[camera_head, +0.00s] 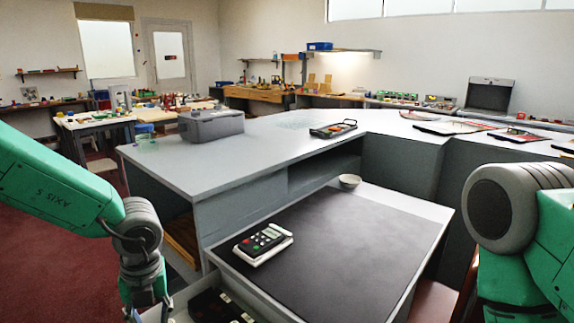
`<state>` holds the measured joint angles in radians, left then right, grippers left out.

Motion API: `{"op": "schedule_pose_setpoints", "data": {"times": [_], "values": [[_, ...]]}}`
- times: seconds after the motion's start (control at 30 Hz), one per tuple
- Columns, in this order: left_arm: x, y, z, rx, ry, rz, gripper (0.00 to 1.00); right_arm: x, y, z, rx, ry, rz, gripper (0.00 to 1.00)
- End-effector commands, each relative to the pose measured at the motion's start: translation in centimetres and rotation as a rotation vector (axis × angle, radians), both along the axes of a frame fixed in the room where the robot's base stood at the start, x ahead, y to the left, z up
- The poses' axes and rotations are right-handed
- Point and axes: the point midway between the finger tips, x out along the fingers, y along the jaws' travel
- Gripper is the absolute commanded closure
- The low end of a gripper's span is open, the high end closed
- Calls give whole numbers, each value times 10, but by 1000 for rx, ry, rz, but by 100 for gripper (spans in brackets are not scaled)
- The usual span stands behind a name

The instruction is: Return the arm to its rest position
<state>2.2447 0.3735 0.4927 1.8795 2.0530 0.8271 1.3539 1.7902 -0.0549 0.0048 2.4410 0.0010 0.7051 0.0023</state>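My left arm (60,185) comes in from the left, green with grey joints. It bends at a grey joint and runs down past the bottom edge near the open drawer. My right arm (548,245) shows at the right edge, with a large grey joint and green links. Its gripper is out of view.
A low counter with a dark mat (335,255) stands in front, holding a card terminal (263,243) and a small white bowl (349,181). A drawer with dark items (215,306) is below. The higher grey counter (240,165) bears a grey bin (211,124) and a black tray (333,129).

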Motion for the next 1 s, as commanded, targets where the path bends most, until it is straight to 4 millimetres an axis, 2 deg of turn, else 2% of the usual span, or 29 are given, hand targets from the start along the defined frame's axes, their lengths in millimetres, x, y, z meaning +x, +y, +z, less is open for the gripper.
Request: {"op": "schedule_pose_setpoints", "data": {"times": [0.27,0.37,0.47,0.67,0.8,1.0], "values": [[-24,31,-47,158,37,-417,70,0,0,0,0,0,0,60],[-35,44,-68,223,69,-635,70,0,0,0,0,1,0,60],[-50,55,-92,292,118,-925,70,0,0,0,0,1,0,60],[-104,68,-148,376,265,-1754,70,0,0,0,0,1,0,60],[-155,62,-179,339,333,-2351,70,0,0,0,0,1,0,60],[-231,47,-200,201,306,-3025,70,0,0,0,0,1,0,60]]}}
